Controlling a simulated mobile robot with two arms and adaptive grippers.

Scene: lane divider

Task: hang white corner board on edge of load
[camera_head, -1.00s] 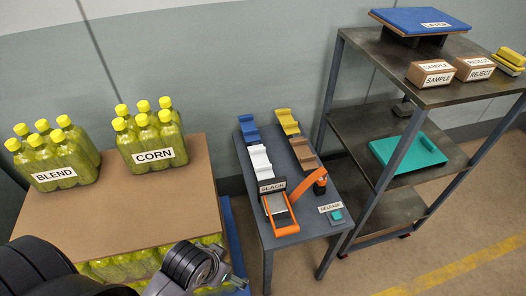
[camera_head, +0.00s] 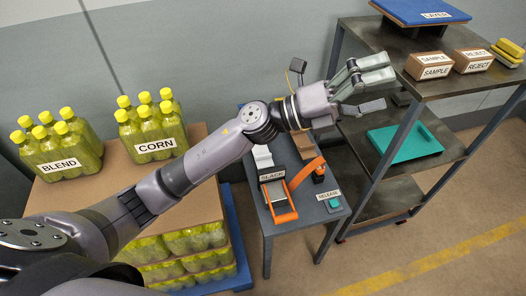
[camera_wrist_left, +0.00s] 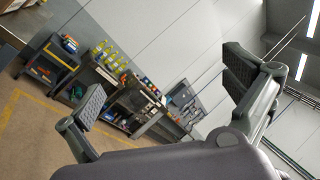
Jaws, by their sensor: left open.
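The white corner board (camera_head: 263,157) lies on the small grey table, partly covered by my left arm. A brown corner board (camera_head: 304,147) lies to its right. The load (camera_head: 205,262) is a stack of green bottles with yellow caps under a brown top sheet (camera_head: 100,183), left of the table. My left gripper (camera_head: 378,70) is open and empty, raised near the shelf's upper level, beyond and right of the white board. In the left wrist view its two fingers (camera_wrist_left: 163,85) are spread wide with nothing between them. My right gripper is not in view.
Packs marked BLEND (camera_head: 60,152) and CORN (camera_head: 154,140) stand on the top sheet. An orange strap device marked SLACK (camera_head: 280,205) and a RELEASE button (camera_head: 333,204) are at the table's front. The metal shelf (camera_head: 440,95) stands close by my gripper.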

